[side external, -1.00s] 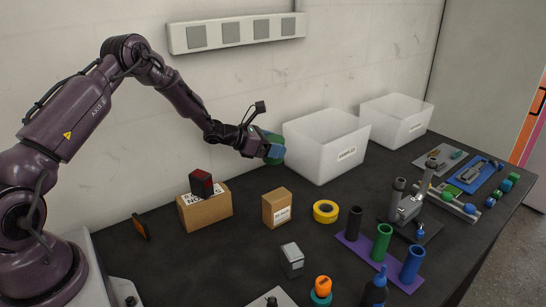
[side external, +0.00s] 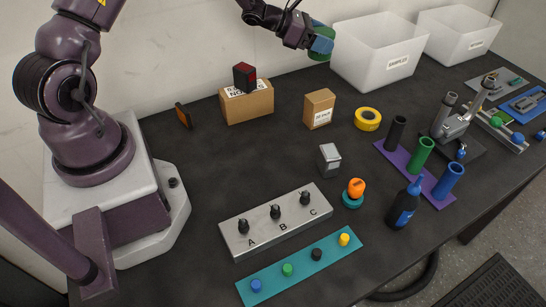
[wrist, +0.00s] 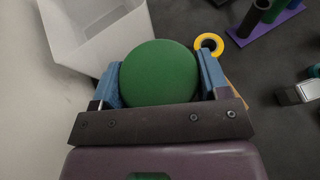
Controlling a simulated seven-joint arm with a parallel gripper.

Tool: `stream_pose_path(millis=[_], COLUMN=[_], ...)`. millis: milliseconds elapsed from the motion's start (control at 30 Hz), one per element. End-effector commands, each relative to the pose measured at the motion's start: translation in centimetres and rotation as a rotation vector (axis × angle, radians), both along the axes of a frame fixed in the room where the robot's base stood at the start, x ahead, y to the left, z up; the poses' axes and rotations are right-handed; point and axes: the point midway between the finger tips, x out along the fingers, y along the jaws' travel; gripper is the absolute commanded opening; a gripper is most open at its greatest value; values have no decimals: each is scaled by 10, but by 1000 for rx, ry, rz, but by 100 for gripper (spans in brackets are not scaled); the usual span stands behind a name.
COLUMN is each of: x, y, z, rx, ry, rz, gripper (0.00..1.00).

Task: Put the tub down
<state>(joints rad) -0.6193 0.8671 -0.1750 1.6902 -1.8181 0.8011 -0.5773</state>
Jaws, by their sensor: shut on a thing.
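The tub, taken to be the round green thing, shows its flat green face in the wrist view (wrist: 160,72). My gripper (wrist: 160,80) is shut on it, with one blue finger pad on each side. In the side view my gripper (side external: 322,39) is near the top edge of the picture, just left of the SAMPLES bin, and green parts of the tub (side external: 319,56) show around the blue fingers. The tub appears held up off the bench. Its underside is hidden.
The white SAMPLES bin (side external: 375,68) is close beside my gripper, with another white bin (side external: 462,38) beyond. A cardboard box (side external: 247,103), a smaller box (side external: 320,108) and yellow tape (side external: 368,119) stand in front. Bare dark bench (side external: 200,165) lies at the left middle.

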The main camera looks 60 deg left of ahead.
Motion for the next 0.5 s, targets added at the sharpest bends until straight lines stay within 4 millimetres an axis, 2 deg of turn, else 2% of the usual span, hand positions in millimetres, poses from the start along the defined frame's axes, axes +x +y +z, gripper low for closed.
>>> stream_pose_path(millis=[167, 300, 500], x=[-43, -93, -158], y=[-44, -89, -138], z=[-5, -6, -2], rx=[-2, -2, 0], ry=[1, 0, -2], rz=[-167, -342, -544], gripper=[40, 40, 40])
